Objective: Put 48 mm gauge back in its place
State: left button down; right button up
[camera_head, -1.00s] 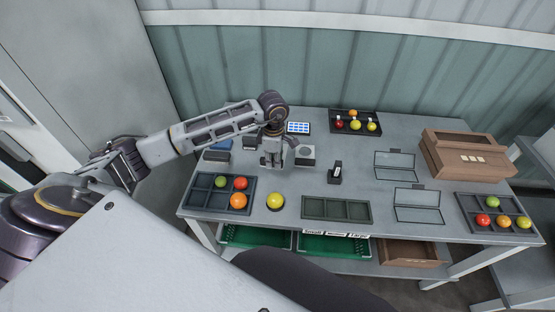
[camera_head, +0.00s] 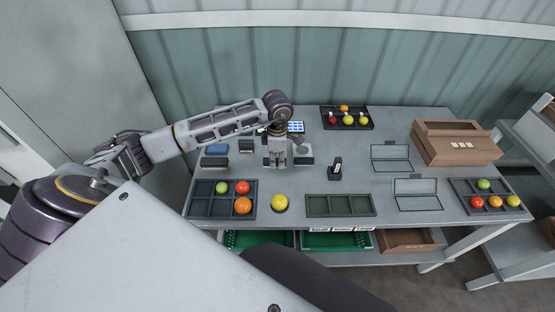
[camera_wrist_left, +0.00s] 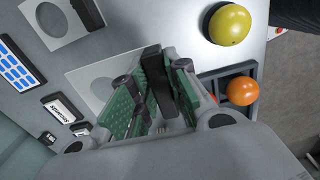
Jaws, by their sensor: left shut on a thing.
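My left gripper (camera_head: 275,163) is low over the table and shut on a dark upright grip (camera_wrist_left: 160,85), between its green pads in the left wrist view. A pale plate with a round hole (camera_wrist_left: 84,74) lies under the fingers there and looks joined to that grip, likely the gauge. No size marking is readable. A second pale holed plate with a dark grip (camera_wrist_left: 48,32) lies beside it; it shows just right of the gripper in the head view (camera_head: 304,149). Whether the held gauge touches the table is unclear. My right gripper is not in view.
A yellow tomato (camera_head: 280,202) stands in front of the gripper. A divided tray with tomatoes (camera_head: 203,203) is front left, an empty tray (camera_head: 340,205) front centre. A black stand (camera_head: 335,170) is to the right, a tablet (camera_head: 296,127) behind.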

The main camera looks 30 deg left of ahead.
aim_at(277, 165)
pick_arm(q)
jog(key=shift+f, duration=0.2)
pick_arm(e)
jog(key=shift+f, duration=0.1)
pick_arm(q)
jog(key=shift+f+b, duration=0.65)
jog(key=shift+f, duration=0.95)
jog(key=shift+f+b, duration=0.85)
jog(key=shift+f, duration=0.05)
jog(key=shift+f+b, duration=0.7)
jog(key=shift+f, duration=0.15)
jog(key=shift+f+b, duration=0.45)
jog(key=shift+f, duration=0.05)
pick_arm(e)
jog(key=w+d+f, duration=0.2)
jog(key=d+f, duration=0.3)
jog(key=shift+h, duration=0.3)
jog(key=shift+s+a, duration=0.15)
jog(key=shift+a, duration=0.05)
pick_arm(q)
jog(key=shift+f+b, duration=0.45)
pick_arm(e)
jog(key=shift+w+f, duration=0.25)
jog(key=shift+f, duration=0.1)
